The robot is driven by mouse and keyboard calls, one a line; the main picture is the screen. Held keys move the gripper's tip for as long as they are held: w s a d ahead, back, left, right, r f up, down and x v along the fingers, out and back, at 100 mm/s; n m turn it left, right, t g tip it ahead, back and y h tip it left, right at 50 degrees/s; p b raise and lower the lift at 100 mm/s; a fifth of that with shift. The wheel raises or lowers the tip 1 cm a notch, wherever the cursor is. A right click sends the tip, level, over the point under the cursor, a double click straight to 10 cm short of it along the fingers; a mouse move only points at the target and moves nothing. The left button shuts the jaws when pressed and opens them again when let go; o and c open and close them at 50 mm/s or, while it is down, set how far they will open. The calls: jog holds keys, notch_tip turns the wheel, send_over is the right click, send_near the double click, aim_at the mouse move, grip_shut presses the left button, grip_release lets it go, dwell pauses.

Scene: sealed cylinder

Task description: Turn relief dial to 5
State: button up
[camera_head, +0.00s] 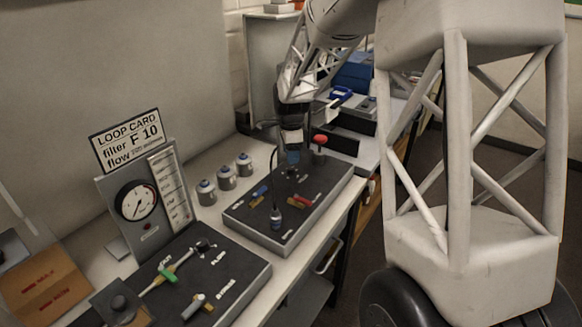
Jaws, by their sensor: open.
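No dial can be read as the relief dial, because the panel lettering is too small. A dark knob (118,304) on a block stands at the lower left, its scale unreadable. The near black panel (245,275) carries a green-handled lever (167,273), a grey-white handle (194,304) and a small black knob (203,244). The far black panel (237,213) carries a red-topped knob (319,140) and small coloured handles. My gripper (291,165) points down over the back of the far panel, left of the red-topped knob. Its fingers are small and dark; contact cannot be told.
Several metal canisters (226,177) stand behind the far panel. Blue bins (354,76) are at the back.

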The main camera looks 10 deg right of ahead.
aim_at(291, 168)
jog(key=shift+f, duration=2.8)
jog(key=c, duration=0.9)
